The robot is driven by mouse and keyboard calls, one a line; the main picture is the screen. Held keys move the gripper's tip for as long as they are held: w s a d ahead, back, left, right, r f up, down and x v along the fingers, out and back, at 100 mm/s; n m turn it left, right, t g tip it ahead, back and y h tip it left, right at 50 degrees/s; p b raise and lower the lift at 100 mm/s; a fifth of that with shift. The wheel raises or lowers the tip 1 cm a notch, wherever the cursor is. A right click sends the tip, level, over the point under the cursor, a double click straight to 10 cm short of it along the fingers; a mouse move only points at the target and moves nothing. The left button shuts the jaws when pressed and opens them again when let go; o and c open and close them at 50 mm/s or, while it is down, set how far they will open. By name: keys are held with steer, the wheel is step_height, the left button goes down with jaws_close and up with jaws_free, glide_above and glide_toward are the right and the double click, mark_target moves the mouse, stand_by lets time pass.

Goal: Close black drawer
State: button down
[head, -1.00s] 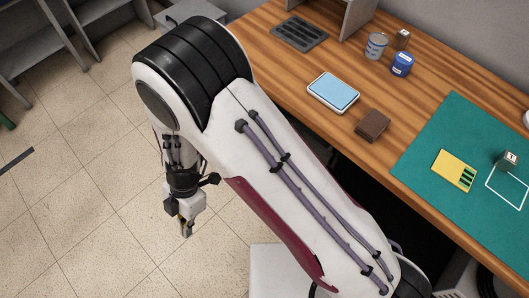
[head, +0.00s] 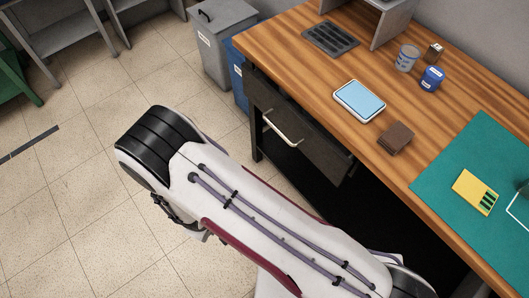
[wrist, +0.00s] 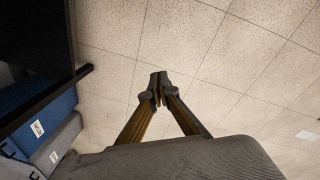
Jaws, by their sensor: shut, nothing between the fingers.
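The black drawer (head: 310,143) is under the left part of the wooden desk in the head view. Its dark front and bright metal handle (head: 281,128) are in plain sight. I cannot tell how far its front stands out from the desk. My gripper (wrist: 160,87) is shut and empty in the wrist view, with open floor behind its fingertips. In the head view my gripper is hidden behind my arm, which is low and to the left of the drawer. My gripper is apart from the drawer.
The desk (head: 290,50) carries a tablet (head: 360,100), brown wallet-like object (head: 396,138), cups and green mat (head: 440,180). Blue (wrist: 45,105) and grey (wrist: 58,145) bins stand beyond the desk's left end. A black bar (wrist: 60,95) is left of my gripper.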

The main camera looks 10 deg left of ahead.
mark_target(319, 154)
steer(key=w+d+m+t+h, duration=0.35)
steer(key=d+m, duration=0.25)
steer(key=m, duration=0.4)
steer(key=w+d+m+t+h, duration=0.2)
steer(key=w+d+m+t, duration=0.3)
steer(key=m, duration=0.4)
steer(key=w+d+r+m+t+h, duration=0.1)
steer(key=d+r+m+h, duration=0.2)
steer(key=r+m, duration=0.5)
steer(key=d+r+m+t+h, duration=0.2)
steer(key=d+r+m+h, duration=0.2)
steer(key=r+m, duration=0.4)
steer(key=d+m, duration=0.1)
steer(key=m, duration=0.5)
steer(key=shift+w+d+r+m, duration=0.25)
steer(key=shift+w+r+m, duration=0.05)
steer(key=shift+w+r, duration=0.05)
steer(key=shift+w+d, duration=0.1)
steer(key=shift+x, duration=6.85)
steer(key=shift+d, duration=0.15)
